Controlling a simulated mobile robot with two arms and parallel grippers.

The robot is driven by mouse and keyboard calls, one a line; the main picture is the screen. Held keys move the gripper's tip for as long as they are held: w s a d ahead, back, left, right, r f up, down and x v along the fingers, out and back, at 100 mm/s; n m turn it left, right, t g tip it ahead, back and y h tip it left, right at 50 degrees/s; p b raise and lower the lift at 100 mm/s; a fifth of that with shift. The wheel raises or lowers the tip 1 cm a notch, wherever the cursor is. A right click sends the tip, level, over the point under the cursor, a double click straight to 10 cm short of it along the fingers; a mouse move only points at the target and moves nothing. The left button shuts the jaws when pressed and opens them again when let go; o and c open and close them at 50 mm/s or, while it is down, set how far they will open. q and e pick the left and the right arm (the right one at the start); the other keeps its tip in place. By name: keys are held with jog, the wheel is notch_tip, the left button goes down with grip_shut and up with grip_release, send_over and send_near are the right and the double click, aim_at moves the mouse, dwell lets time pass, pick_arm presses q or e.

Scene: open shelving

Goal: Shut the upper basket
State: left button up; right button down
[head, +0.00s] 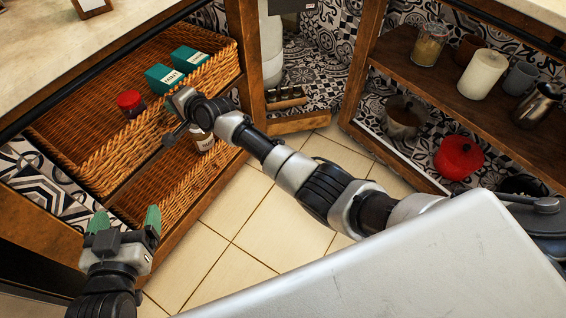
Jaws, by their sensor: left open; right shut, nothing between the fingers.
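The upper basket (93,169) is a woven wicker drawer at the left, standing out from under the counter. It holds two green boxes (189,59) and a jar with a red lid (130,103). My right gripper (172,122) is shut and empty at the front wall of the upper basket, partly covering it; I cannot tell whether it touches. My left gripper (126,221), with green fingertips, is open and empty at the lower left, in front of the basket's near end and apart from it.
A lower wicker basket (178,196) sits below, with a white-labelled jar (203,139) in it. Shelves at the right hold a candle (483,74), a red pot (459,157) and a metal pot (404,117). The tiled floor (270,222) between is clear.

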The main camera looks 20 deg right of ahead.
pick_arm(q)
jog(key=shift+w+d+r+t, duration=0.15)
jog(key=shift+d+r+t, duration=0.1)
jog(key=shift+r+t, duration=0.55)
pick_arm(e)
jog(key=shift+w+a+r, duration=0.15)
jog(key=shift+w+r, duration=0.1)
jog(key=shift+r, duration=0.1)
